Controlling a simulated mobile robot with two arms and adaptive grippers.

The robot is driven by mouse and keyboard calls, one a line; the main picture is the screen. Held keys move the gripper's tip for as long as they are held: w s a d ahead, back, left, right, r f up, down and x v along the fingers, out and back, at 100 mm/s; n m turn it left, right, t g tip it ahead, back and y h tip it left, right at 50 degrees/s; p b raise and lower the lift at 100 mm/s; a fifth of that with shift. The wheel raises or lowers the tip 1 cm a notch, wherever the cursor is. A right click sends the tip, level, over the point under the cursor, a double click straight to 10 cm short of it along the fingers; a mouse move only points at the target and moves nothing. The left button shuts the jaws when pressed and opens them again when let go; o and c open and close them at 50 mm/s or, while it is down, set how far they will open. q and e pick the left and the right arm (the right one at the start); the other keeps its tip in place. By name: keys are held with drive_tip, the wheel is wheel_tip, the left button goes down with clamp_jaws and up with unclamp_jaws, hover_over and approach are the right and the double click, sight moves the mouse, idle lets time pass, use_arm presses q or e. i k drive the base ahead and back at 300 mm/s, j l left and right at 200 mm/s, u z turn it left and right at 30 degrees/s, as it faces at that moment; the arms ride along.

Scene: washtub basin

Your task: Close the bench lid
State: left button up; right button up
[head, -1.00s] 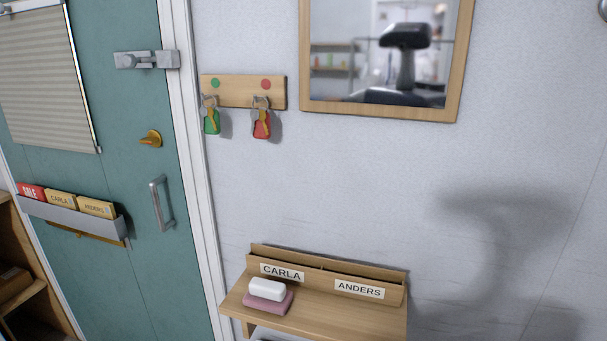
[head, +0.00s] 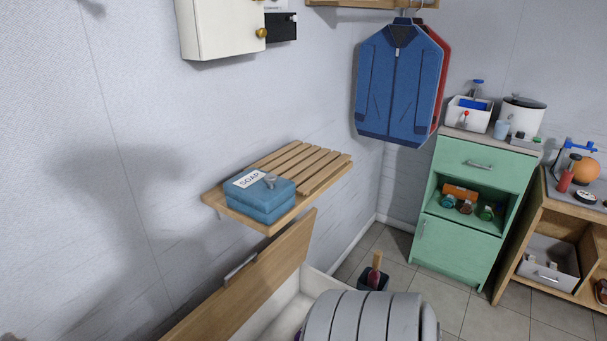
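The bench lid (head: 262,282) is a flat wooden panel with a small grey handle (head: 241,268) on its face. It stands raised, leaning near the wall at the bottom centre of the head view. Below and right of it the bench's pale inside (head: 285,308) shows, so the bench is open. The lower left of the lid and most of the bench are cut off by the frame. A grey ribbed rounded shape at the bottom hides the bench's right part. Neither of my grippers is in view.
A slatted wall shelf (head: 300,165) with a blue soap box (head: 260,199) sits just above the lid. A dark bin (head: 373,280) stands on the floor beyond the bench. A green cabinet (head: 458,245) stands at the right. Tiled floor is free between them.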

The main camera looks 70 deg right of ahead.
sight(225, 312)
drive_tip(key=j+z, duration=0.2)
drive_tip(key=z, duration=1.65)
drive_tip(key=l+u, duration=0.25)
drive_tip(key=i+l+u, duration=0.1)
drive_tip(key=u, duration=0.2)
drive_tip(key=l+u, duration=0.4)
drive_tip(key=k+j, duration=0.05)
